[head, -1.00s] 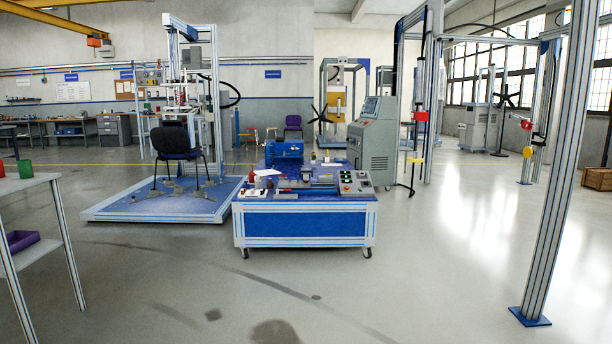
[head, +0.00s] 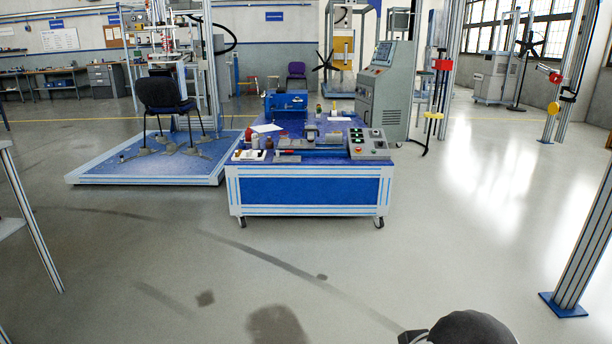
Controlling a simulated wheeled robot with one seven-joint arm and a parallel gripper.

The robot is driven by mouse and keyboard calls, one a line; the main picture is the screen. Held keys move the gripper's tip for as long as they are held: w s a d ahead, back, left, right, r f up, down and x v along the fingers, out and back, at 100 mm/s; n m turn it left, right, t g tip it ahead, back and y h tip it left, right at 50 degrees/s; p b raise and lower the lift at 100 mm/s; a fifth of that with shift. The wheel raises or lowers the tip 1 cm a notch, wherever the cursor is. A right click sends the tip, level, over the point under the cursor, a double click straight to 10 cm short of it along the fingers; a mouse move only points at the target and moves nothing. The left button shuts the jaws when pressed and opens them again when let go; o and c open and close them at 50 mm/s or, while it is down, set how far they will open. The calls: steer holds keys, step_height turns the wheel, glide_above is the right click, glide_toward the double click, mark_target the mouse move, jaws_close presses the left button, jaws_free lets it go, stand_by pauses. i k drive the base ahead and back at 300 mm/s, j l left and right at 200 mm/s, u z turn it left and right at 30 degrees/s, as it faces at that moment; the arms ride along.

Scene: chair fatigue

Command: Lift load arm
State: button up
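No part is clearly marked as the load arm. The chair test rig (head: 205,80) stands at left on a blue platform (head: 120,172), with a dark chair (head: 163,92) under its loading mechanism (head: 163,40). The mechanism's parts hang above the chair seat and are partly hidden by the chair back; I cannot tell whether they touch it. The top of the rig is cut off. A dark rounded part of my own arm shows at the bottom right edge. My gripper's fingers are not in view.
A wheeled blue bench (head: 308,190) with a control box (head: 370,143) stands ahead. A grey console (head: 385,95) is behind it. A frame post (head: 590,245) stands at right, a table leg (head: 30,225) at left. The floor in front is clear.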

mark_target(311, 130)
steer(key=i+z, duration=0.25)
steer(key=i, duration=2.1)
steer(key=i+u, duration=0.1)
steer(key=i, duration=0.7)
steer(key=i+l+u, duration=0.1)
steer(key=i, duration=0.7)
